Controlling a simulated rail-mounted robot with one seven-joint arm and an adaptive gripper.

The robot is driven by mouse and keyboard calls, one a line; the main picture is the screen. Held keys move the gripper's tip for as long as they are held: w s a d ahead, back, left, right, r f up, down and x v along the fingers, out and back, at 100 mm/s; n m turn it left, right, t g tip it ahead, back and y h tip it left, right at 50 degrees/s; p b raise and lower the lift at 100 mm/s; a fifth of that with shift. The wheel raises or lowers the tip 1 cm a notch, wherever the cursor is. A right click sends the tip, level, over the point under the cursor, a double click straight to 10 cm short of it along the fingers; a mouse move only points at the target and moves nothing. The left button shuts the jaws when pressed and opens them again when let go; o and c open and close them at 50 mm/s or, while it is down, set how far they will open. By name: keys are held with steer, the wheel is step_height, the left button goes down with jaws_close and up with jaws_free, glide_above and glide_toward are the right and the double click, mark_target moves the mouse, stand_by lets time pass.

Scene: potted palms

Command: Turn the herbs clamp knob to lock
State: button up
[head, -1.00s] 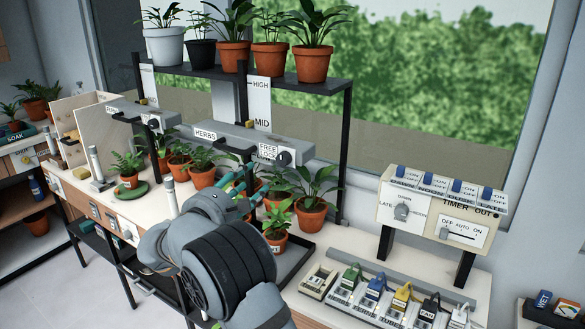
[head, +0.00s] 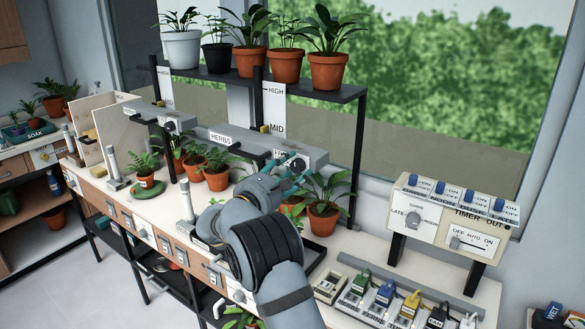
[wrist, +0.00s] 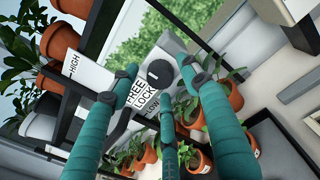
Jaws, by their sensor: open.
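The herbs clamp (head: 240,143) is a grey bar labelled HERBS on the shelf frame above the bench. Its dark round knob (wrist: 159,72) shows in the wrist view, beside a white label (wrist: 140,98) reading FREE and LOCK. In the head view the knob (head: 298,164) is partly behind my teal fingers. My gripper (head: 291,177) is open in front of it. In the wrist view the fingers (wrist: 168,80) are spread, with the knob between and beyond their tips. I cannot tell whether they touch it. The knob's pointer setting is too small to read.
Potted plants (head: 322,208) stand on the bench under the clamp, close to my gripper. More pots line the top shelf (head: 310,92). A black shelf post (head: 357,160) rises to the right. A timer box (head: 455,220) and coloured plugs (head: 385,294) are further right.

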steer(key=shift+c, duration=1.4)
steer(key=c, duration=0.9)
